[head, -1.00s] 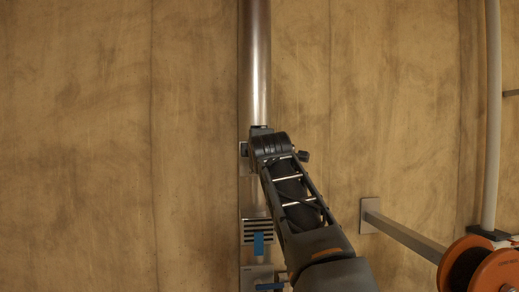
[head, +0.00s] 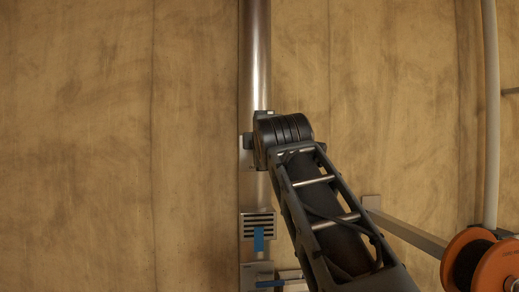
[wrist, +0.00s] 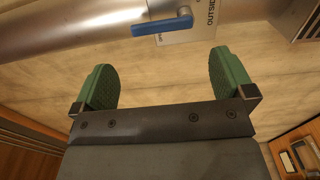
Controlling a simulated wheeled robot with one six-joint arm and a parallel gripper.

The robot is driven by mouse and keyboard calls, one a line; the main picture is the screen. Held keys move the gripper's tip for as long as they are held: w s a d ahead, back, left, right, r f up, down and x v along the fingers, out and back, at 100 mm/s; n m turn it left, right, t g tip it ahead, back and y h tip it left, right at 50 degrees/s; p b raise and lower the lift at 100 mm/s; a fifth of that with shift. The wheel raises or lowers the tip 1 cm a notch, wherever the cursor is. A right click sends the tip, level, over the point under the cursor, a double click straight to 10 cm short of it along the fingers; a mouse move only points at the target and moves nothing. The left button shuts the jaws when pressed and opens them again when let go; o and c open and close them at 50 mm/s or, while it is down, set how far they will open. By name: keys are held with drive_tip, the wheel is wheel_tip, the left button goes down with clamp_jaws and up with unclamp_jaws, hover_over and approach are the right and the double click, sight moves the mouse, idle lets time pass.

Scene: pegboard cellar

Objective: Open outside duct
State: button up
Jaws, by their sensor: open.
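A blue lever handle (wrist: 162,27) lies across the bright metal duct (wrist: 70,28) in the wrist view, next to a pale plate reading "OUTSIDE" (wrist: 211,16). My gripper (wrist: 161,60) has two green fingers spread wide and empty. The lever is beyond the fingertips, apart from them. In the head view the duct (head: 257,60) runs vertically down the wall, and my wrist covers part of it. My fingers are hidden there. I cannot tell whether the "OUTSIDE" lever shows in the head view.
Lower in the head view are a grille (head: 258,224), a blue upright lever (head: 258,240) and a blue horizontal lever (head: 270,284). At right, a grey bracket arm (head: 405,231) carries an orange reel (head: 497,268). The wall at left is bare.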

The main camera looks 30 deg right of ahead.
drive_tip(key=shift+b+v, duration=0.45)
drive_tip(key=shift+v, duration=1.9)
